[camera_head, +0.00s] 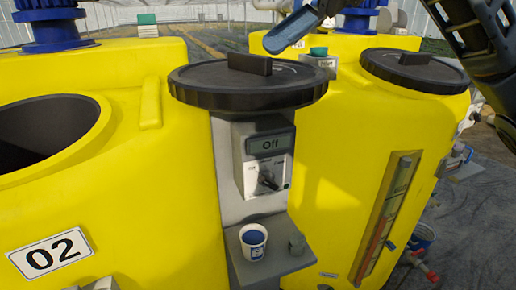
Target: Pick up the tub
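Part of my gripper (294,28) shows at the top edge, right of centre, as a long blue-grey finger-like piece. It is well above the tub and apart from it. The rest of my gripper is cut off by the frame, so its opening is hidden.
The control box (265,160) reads "Off" and has a dark knob. A black lid (248,88) overhangs above it. Yellow tanks (180,215) flank the shelf.

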